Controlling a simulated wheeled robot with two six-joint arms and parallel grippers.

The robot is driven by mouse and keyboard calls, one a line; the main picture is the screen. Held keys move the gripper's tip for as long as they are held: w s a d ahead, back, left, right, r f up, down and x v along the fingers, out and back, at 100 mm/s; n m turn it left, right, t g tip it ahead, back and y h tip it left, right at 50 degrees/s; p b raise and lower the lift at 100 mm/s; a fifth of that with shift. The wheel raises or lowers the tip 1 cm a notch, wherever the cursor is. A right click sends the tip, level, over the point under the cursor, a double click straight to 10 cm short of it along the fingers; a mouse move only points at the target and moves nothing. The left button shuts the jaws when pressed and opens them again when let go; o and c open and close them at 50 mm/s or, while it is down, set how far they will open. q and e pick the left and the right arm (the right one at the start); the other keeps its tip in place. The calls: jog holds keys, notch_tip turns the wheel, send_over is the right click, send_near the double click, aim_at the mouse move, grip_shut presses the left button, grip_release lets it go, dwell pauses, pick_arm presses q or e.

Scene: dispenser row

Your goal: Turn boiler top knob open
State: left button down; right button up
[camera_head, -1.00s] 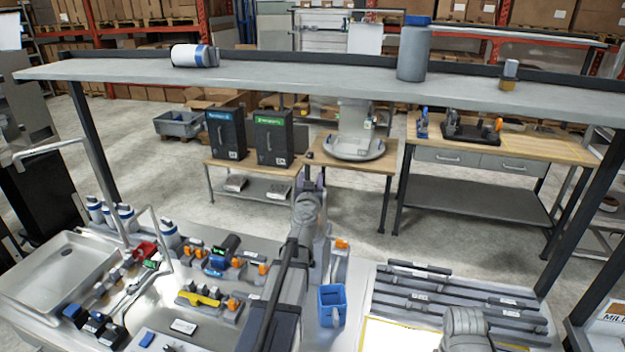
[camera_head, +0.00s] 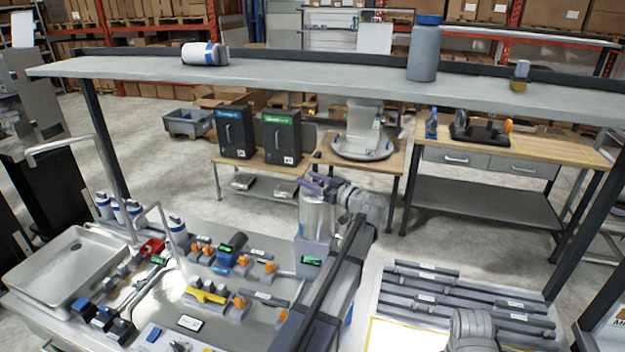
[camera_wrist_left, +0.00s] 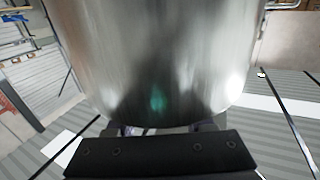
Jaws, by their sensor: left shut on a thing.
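The boiler (camera_head: 317,216) is a shiny steel cylinder on a grey base with a small green display, at the back edge of the counter. Its steel wall (camera_wrist_left: 160,55) fills the middle of the left wrist view. My left gripper (camera_head: 314,186), with purple fingers, reaches in from the right across the boiler's top. It is shut on the boiler top knob, which the fingers hide. My right gripper is not in view.
A long grey shelf (camera_head: 320,78) spans above the counter. A rack of grey bars (camera_head: 460,297) lies right of my left arm.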

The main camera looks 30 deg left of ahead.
aim_at(320, 184)
pick_arm(q)
jog(key=shift+s+n+g, duration=0.25)
jog(key=shift+n+g, duration=0.85)
jog(key=shift+g, duration=0.6)
jog(key=shift+s+n+g, duration=0.25)
jog(key=shift+n+g, duration=0.85)
jog(key=shift+g, duration=0.6)
jog(key=shift+s, duration=0.15)
jog(key=shift+c, duration=1.4)
grip_release()
jog(key=shift+v, duration=3.9)
